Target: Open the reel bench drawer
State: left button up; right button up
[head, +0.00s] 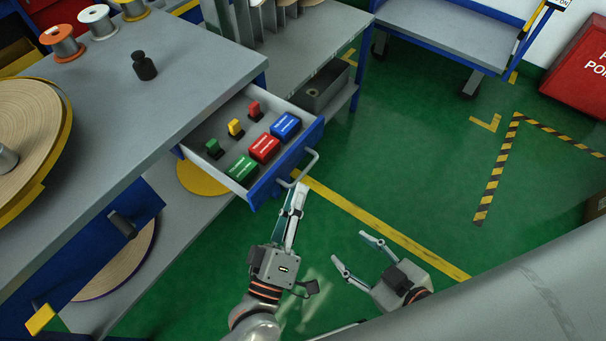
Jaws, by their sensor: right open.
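The reel bench drawer (265,190) stands pulled out from the grey-topped bench (160,70), with its inside showing. Its blue front carries a pale bar handle (305,167). My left gripper (299,190) is at the near end of the handle, its fingers pointing up in the picture. The fingers overlap from this angle, so I cannot tell whether they are open or touch the handle. My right gripper (348,252) is open and empty, over the green floor to the right of my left gripper.
The drawer holds small green, yellow and red items and green (242,167), red (264,148) and blue (286,125) boxes. A black weight (144,66) and reels stand on the bench. A cart (440,30) stands behind. Floor right of the drawer is clear.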

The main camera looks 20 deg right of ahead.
pick_arm(q)
jog(key=r+v, duration=0.1)
jog(key=v, duration=0.7)
jog(key=shift+s+r, duration=0.2)
jog(key=shift+r, duration=0.2)
jog(key=shift+a, duration=0.1)
